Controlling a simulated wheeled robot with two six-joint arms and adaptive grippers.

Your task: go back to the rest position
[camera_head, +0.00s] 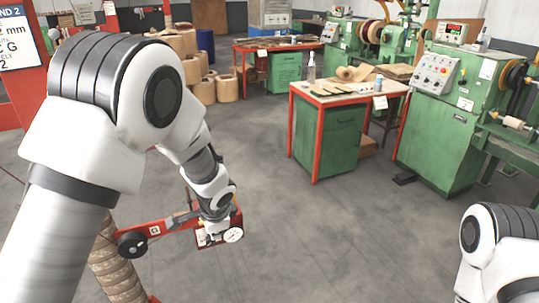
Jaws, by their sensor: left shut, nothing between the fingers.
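My left arm comes in from the left and reaches down to the lower middle of the head view. My left gripper (207,238) is at its end, small and partly hidden by the wrist. It is shut and empty, in front of or close to a red device (165,226) with a black wheel and a white dial. I cannot tell whether it touches the device. Part of my right arm shows at the lower right edge; its gripper is outside the picture.
A red-framed table (345,93) with a green cabinet stands right of centre. Green winding machines (440,130) stand at the right. Brown paper rolls (205,92) stand behind my left arm. A wrapped brown column (115,265) is at lower left. The grey floor (330,240) in the middle is clear.

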